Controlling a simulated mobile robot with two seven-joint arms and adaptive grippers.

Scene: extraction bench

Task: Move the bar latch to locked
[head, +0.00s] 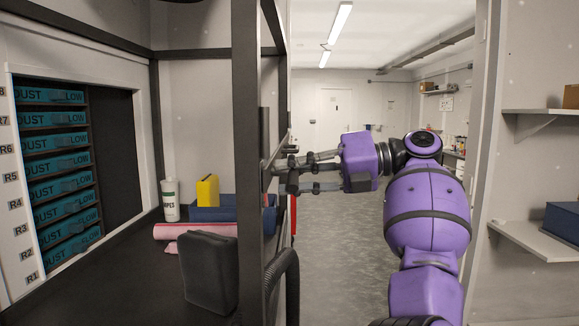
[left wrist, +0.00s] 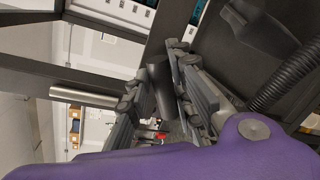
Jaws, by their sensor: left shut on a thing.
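The bar latch is on the dark upright post of the enclosure. In the left wrist view its dark handle (left wrist: 157,82) lies between my fingers, and a silver bar (left wrist: 85,97) shows to the left of it. My left gripper (head: 285,173) reaches leftward to the post at mid-height in the head view. It is shut on the latch handle, and the fingers hide much of the latch there. Whether the bar sits in its locked position cannot be told. My right gripper is not in view.
The dark post (head: 246,120) and a black corrugated hose (head: 285,270) stand close to my gripper. Inside the enclosure are a white bottle (head: 170,200), a yellow object (head: 207,190) and a dark pad (head: 208,272). Open floor (head: 345,235) lies behind my arm; shelves (head: 535,245) stand at right.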

